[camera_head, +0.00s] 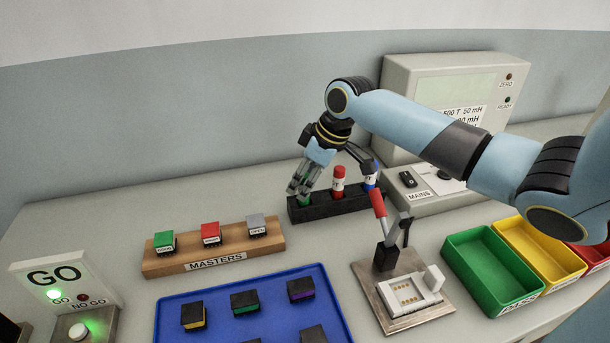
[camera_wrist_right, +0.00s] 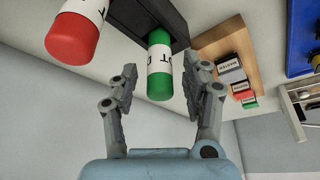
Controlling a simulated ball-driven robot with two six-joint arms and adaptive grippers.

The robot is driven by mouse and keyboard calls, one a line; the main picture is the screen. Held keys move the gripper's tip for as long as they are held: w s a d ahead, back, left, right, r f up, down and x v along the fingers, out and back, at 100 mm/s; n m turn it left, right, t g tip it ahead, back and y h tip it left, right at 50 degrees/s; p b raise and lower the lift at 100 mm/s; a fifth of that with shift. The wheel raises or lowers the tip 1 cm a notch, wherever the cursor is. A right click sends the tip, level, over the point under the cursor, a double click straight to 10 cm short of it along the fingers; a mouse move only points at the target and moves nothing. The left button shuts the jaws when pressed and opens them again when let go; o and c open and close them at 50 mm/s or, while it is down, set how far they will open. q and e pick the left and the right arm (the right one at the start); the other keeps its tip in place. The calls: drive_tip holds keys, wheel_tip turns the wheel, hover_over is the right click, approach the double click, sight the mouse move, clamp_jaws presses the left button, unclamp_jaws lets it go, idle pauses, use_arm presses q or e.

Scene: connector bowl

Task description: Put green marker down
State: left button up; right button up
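The green marker (camera_wrist_right: 159,68) stands in an end slot of the black holder (camera_wrist_right: 150,15), its green end outward. In the head view only a little of the green marker (camera_head: 304,201) shows, at the holder's left end under my fingers. My right gripper (camera_head: 301,186) is above that end of the holder (camera_head: 335,208). In the right wrist view, my right gripper's fingers (camera_wrist_right: 158,74) are apart, one on each side of the green marker, with gaps visible. My left gripper is not in view.
A red marker (camera_head: 339,180) and a blue marker (camera_head: 370,171) stand beside it in the holder. The masters block (camera_head: 215,262) is at left, the blue tray (camera_head: 172,309) in front. A test fixture (camera_head: 405,290) and green bin (camera_head: 480,262) are at right.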

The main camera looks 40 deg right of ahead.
drive_tip(key=shift+r, duration=0.1)
drive_tip(key=v, duration=1.2)
